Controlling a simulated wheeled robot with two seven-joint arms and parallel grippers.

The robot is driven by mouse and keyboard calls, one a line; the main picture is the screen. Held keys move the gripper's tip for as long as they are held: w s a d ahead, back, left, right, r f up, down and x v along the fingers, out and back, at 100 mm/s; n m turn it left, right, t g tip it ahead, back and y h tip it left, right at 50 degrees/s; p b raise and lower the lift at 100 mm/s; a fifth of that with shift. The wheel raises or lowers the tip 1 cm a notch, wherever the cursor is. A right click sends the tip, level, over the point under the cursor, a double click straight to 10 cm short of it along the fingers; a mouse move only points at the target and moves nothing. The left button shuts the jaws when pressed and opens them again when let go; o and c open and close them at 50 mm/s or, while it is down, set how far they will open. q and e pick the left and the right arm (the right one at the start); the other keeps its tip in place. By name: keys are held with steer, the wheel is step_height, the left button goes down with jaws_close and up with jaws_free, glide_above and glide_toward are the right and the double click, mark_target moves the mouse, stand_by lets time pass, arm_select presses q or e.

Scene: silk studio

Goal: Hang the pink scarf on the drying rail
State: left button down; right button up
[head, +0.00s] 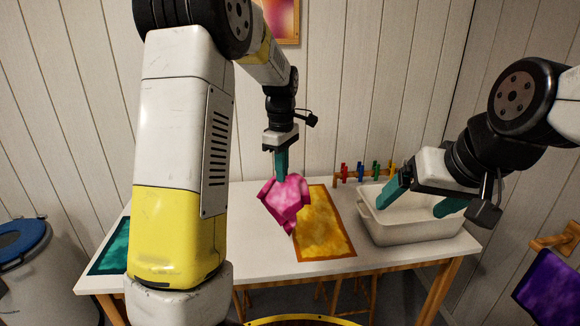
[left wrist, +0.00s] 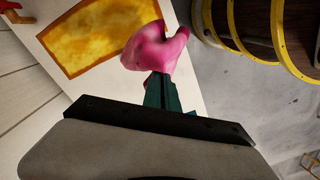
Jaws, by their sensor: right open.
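The pink scarf (head: 284,202) hangs bunched from my left gripper (head: 281,176), above the white table. In the left wrist view the scarf (left wrist: 155,52) is crumpled at the tips of my left gripper (left wrist: 162,80), whose green fingers are closed together on it. My right gripper (head: 420,203) is open and empty over the white tub. A wooden rail (head: 556,240), perhaps the drying rail, shows partly at the right edge with a purple cloth (head: 553,288) hanging on it. The rest of it is out of frame.
The white table (head: 385,264) bears a yellow cloth (head: 322,235), a teal cloth (head: 112,250) and the white tub (head: 402,234). A small wooden rack with coloured pegs (head: 362,173) stands at the back. A grey bin with a blue lid (head: 22,238) is at left.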

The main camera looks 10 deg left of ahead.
arm_select(q)
step_height(320, 180, up, 5)
step_height(320, 180, down, 5)
stand_by(0.8)
